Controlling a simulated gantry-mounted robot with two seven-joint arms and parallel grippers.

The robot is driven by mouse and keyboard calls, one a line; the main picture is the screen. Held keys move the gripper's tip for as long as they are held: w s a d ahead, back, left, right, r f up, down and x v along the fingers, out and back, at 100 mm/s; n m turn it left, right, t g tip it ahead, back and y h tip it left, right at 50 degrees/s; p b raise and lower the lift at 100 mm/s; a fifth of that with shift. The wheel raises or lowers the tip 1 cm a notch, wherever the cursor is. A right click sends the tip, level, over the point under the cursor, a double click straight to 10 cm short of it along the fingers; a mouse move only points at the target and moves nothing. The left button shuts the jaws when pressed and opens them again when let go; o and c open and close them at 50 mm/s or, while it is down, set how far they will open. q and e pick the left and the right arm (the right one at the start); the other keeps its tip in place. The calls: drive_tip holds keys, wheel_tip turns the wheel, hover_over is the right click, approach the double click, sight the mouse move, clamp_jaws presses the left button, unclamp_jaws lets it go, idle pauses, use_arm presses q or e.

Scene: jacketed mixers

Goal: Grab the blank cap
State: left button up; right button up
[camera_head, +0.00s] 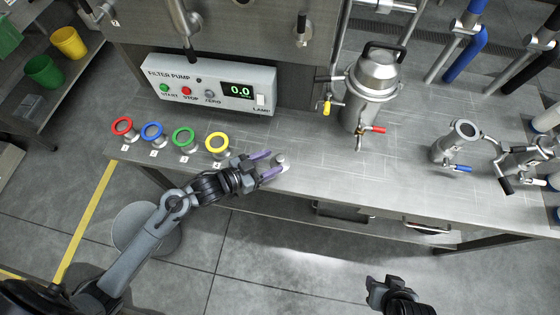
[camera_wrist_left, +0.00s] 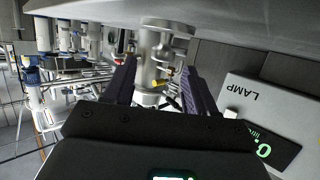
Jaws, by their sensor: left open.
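In the left wrist view the open fingers (camera_wrist_left: 160,88) frame the steel vessel behind, and I cannot make out the cap clearly. My right gripper (camera_head: 388,290) is at the bottom edge, empty-looking and away from the bench; its jaws are unclear.
Red (camera_head: 122,127), blue (camera_head: 152,132), green (camera_head: 184,137) and yellow (camera_head: 217,143) ringed fittings stand left of the gripper. The filter pump box (camera_head: 210,84) is behind. A lidded steel vessel (camera_head: 372,90) with valves stands right. Bench between vessel and front edge is clear.

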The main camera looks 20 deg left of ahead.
sight(281, 157)
use_arm(q)
drive_tip(key=b+x, duration=0.1)
drive_tip(key=x, duration=0.4)
drive_tip(key=shift+a+f, duration=0.15)
drive_tip(key=shift+s, duration=0.1)
clamp_jaws()
